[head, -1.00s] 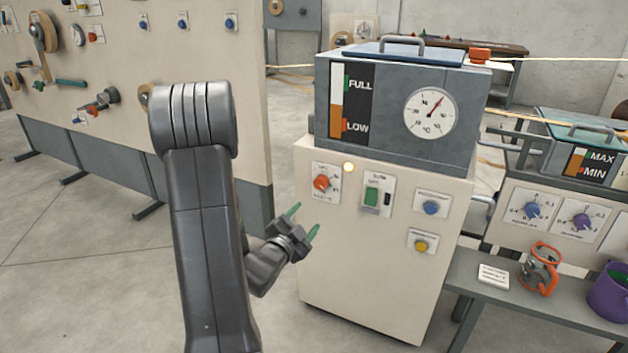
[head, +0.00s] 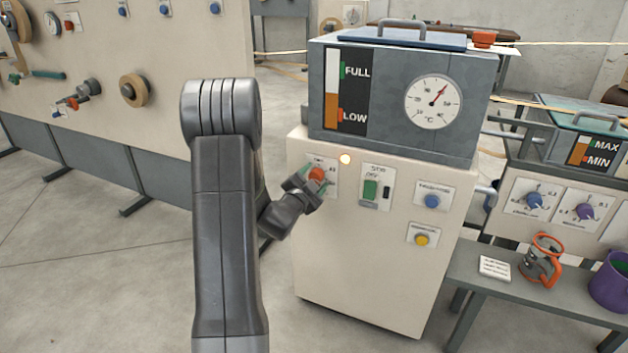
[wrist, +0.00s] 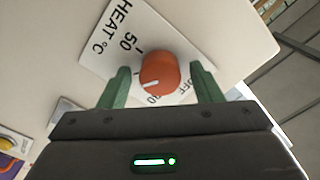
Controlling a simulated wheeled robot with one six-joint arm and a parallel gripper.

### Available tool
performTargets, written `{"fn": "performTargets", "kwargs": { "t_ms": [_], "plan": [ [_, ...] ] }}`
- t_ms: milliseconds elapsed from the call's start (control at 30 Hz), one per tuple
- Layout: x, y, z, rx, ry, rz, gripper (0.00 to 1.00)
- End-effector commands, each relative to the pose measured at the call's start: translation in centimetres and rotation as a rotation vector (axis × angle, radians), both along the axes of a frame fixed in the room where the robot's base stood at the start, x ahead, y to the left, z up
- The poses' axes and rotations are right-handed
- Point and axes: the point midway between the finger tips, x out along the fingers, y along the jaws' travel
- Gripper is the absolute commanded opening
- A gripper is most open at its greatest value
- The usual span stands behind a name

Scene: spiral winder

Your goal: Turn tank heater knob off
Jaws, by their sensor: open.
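The tank heater knob is an orange-red round knob (head: 317,174) on a white plate at the upper left of the cream cabinet front. In the wrist view the knob (wrist: 159,72) has a white pointer mark, and its plate (wrist: 128,38) reads HEAT °C, 50 and OFF. The pointer is away from the OFF label. My gripper (head: 318,172) is at the knob. In the wrist view my gripper (wrist: 164,85) is open, with one green finger on each side of the knob and small gaps visible. A lamp (head: 345,159) glows warm above the plate.
The grey tank (head: 400,145) with a dial gauge stands on the cabinet (head: 350,270). A green switch (head: 370,189), blue knob (head: 432,201) and yellow knob (head: 421,240) are to the right. A bench (head: 540,300) holds a mug and purple pot.

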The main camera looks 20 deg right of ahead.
Motion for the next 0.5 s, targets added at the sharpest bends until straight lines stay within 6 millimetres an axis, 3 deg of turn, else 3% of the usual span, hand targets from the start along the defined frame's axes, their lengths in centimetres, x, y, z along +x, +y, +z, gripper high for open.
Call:
{"fn": "performTargets", "kwargs": {
  "t_ms": [133, 367, 500],
  "plan": [
    [-0.01, 0.02, 0.00, 0.000, 0.000, 0.000, 0.57],
    [-0.02, 0.02, 0.01, 0.000, 0.000, 0.000, 0.14],
    [-0.04, 0.02, 0.00, -0.002, 0.002, -0.001, 0.14]
  ]
}}
